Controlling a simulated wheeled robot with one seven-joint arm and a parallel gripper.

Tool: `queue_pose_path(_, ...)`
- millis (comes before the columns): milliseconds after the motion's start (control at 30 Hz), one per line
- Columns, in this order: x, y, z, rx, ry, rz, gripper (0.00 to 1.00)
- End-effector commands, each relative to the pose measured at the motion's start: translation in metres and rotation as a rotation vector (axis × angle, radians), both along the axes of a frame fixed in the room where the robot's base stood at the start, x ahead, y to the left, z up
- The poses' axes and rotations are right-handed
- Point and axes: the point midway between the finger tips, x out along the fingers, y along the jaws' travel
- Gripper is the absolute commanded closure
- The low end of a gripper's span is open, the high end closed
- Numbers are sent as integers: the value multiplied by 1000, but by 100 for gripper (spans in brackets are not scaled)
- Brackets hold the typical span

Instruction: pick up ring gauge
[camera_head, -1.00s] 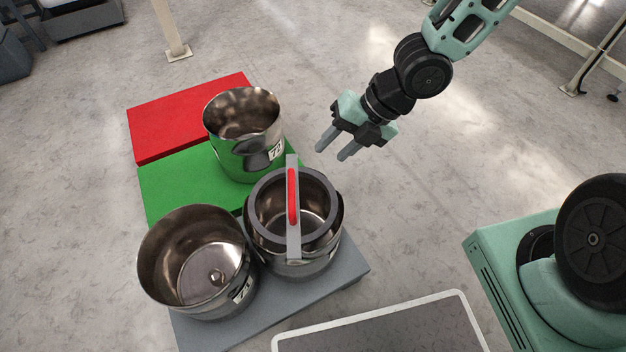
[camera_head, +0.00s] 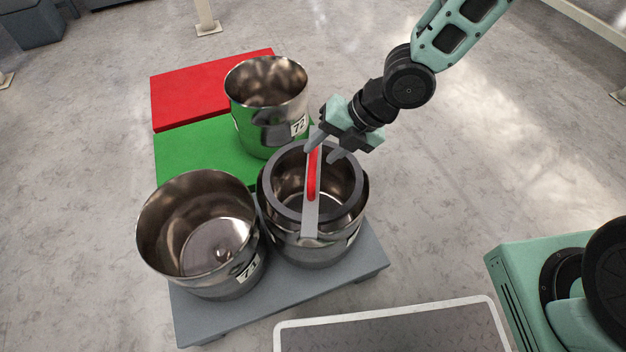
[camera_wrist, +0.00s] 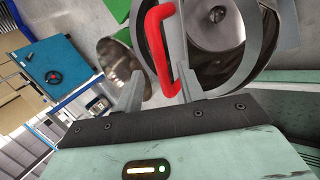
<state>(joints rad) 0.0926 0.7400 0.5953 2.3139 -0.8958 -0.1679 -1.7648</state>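The ring gauge (camera_head: 270,190) is a dark grey ring with a flat grey bar across it and a red handle (camera_head: 311,185) on the bar. It rests on the rim of a steel pot (camera_head: 312,252) at the right. My gripper (camera_head: 321,152) is at the far end of the bar, close above the ring, with its fingers apart. In the wrist view, the red handle (camera_wrist: 157,45) shows between and beyond the two fingertips (camera_wrist: 159,90). Nothing is gripped. I cannot tell whether a finger touches the gauge.
An open pot labelled 71 (camera_head: 240,268) stands left of the gauge's pot on a grey platform (camera_head: 215,320). A pot labelled 72 (camera_head: 265,130) stands behind, on the green block (camera_head: 195,155). A red block (camera_head: 185,95) lies farther back.

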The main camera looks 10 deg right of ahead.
Motion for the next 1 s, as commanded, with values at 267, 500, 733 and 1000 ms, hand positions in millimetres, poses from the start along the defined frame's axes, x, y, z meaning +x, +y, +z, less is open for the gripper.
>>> queue_pose_path(267, 4, 20, -36, 0, 1, 3, 61)
queue_pose_path(500, 5, 24, -39, 0, 0, 0, 61)
queue_pose_path(733, 5, 24, -39, 0, 0, 0, 97)
queue_pose_path(1000, 5, 23, -39, 0, 1, 1, 100)
